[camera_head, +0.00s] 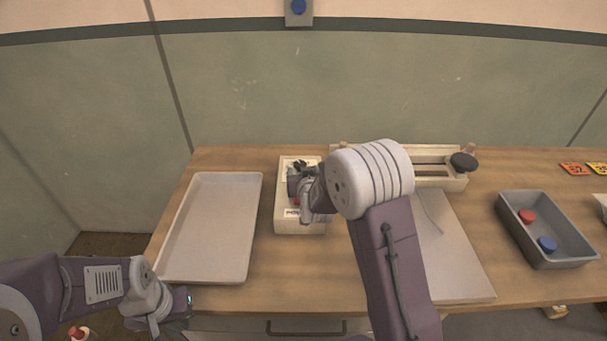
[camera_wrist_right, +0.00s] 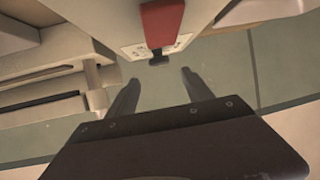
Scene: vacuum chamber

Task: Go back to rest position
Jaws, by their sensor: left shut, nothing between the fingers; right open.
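My right arm reaches over the table, and its gripper (camera_head: 297,168) is above a white box (camera_head: 284,222) with printed labels. In the right wrist view the right gripper (camera_wrist_right: 159,77) is open, its two fingers apart with nothing between them. A red part (camera_wrist_right: 162,24) of the box, with a dark tip, is just beyond the fingertips. My left gripper (camera_head: 187,300) is shut and empty, low at the table's front left edge. The right forearm hides part of the table behind it.
A pale empty tray (camera_head: 212,230) lies on the wooden table (camera_head: 270,285) at left. A cream fixture with a black knob (camera_head: 463,162) stands at the back. A grey flat plate (camera_head: 455,260) lies at right, beside a grey bin (camera_head: 548,256) holding red and blue round pieces.

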